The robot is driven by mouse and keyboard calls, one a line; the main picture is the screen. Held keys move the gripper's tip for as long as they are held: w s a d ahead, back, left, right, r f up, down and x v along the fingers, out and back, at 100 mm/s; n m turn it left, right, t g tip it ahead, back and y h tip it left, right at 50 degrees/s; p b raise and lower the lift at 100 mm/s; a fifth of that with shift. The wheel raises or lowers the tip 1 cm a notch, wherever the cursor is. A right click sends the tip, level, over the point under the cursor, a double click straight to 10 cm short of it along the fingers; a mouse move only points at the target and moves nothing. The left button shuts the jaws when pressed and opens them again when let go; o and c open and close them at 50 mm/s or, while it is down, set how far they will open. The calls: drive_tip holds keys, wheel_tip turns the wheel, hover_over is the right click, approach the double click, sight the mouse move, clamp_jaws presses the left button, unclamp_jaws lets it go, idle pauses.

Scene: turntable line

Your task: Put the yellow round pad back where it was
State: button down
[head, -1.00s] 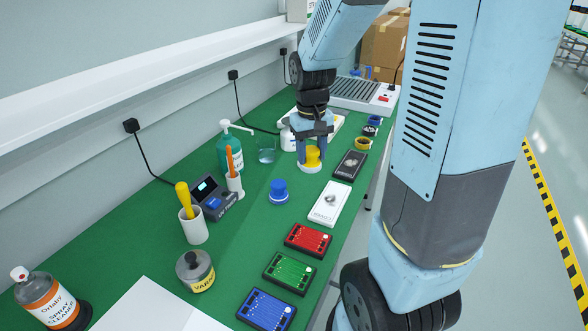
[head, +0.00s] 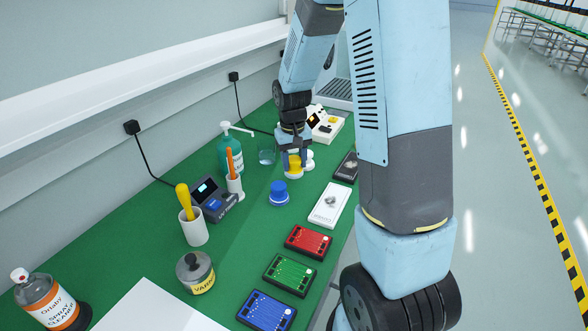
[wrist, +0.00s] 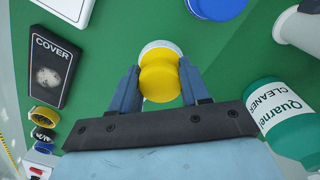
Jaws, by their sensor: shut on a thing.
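The yellow round pad (head: 294,166) is between the fingers of my gripper (head: 294,158), which is shut on it. In the wrist view the pad (wrist: 160,80) shows a round knob over a wider round part, with a finger of my gripper (wrist: 160,88) on each side. In the wrist view a white round edge (wrist: 160,45) shows behind the pad. I cannot tell whether the pad touches it.
A blue round pad (head: 279,192) stands nearby on the green bench. A white cover box (head: 329,204) and a dark one (head: 346,166) lie to the right.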

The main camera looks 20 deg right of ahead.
sight(294, 169)
drive_tip(key=shift+f, duration=1.45)
drive_tip(key=c, duration=0.5)
unclamp_jaws()
drive_tip(key=shift+f, duration=0.1)
drive_tip(key=shift+c, duration=0.2)
